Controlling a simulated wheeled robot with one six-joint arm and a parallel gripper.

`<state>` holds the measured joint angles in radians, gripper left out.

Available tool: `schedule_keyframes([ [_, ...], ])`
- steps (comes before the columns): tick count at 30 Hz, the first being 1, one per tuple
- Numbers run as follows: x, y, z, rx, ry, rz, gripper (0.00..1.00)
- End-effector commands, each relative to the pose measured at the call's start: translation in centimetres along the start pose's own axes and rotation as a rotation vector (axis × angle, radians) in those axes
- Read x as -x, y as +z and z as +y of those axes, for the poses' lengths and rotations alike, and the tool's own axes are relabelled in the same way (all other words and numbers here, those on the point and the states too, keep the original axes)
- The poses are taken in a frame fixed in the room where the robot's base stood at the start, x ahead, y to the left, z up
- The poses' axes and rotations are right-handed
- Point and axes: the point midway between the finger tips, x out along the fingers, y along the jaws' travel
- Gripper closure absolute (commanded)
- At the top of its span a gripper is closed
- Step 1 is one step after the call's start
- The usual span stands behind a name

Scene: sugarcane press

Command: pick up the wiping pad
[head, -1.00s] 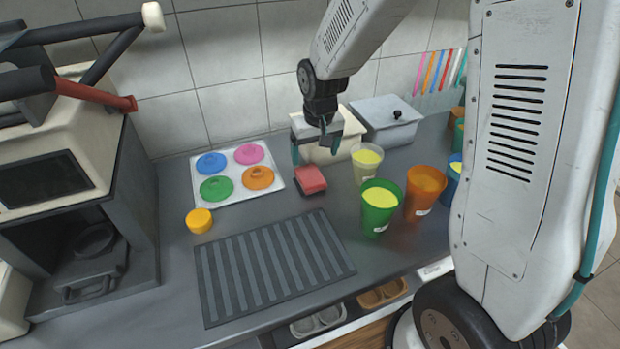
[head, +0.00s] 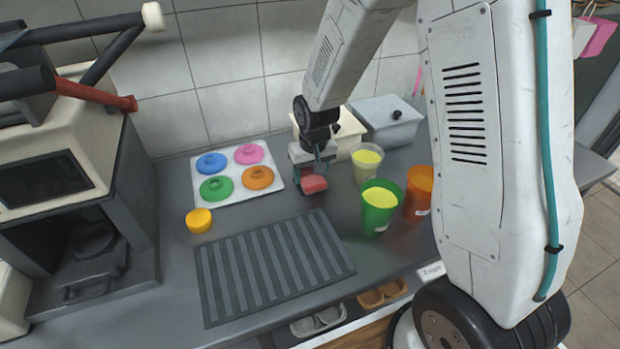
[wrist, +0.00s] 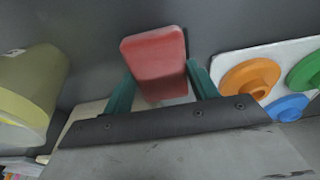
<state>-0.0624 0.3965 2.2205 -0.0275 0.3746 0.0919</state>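The wiping pad is a red block with a pale underside (head: 314,184) on the grey counter, right of the lid tray. In the wrist view the pad (wrist: 155,62) lies between the two teal fingers of my gripper (wrist: 160,80). My gripper (head: 313,176) is down at the pad in the head view, one finger on each side. The fingers look spread about as wide as the pad; no clear grip on it shows. The pad's far end sticks out past the fingertips.
A white tray (head: 236,194) with coloured lids is close on the left. A pale cup (head: 367,164), a green cup (head: 378,211) and an orange cup (head: 419,192) stand to the right. Lidded bins (head: 388,122) stand behind. A ridged dark mat (head: 272,270) lies in front.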

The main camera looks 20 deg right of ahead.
Motion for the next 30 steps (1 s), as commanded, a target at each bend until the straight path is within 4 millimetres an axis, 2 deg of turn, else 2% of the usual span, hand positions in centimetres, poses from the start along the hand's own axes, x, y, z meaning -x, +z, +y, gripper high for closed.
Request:
schedule_keyframes([
  [4, 0.0, 0.0, 0.0, 0.0, 0.0, 0.0, 0.63],
  [5, 0.0, 0.0, 0.0, 0.0, 0.0, 0.0, 0.67],
  [11, 0.1, 0.0, -0.1, 0.0, 0.0, 0.0, 0.67],
  [17, 1.3, 0.6, -0.8, 0.002, 0.0, 0.001, 0.67],
  [20, 2.4, 1.6, -1.6, 0.003, -0.001, 0.002, 0.67],
  [30, 7.3, 7.0, -6.6, 0.006, -0.002, 0.003, 0.67],
])
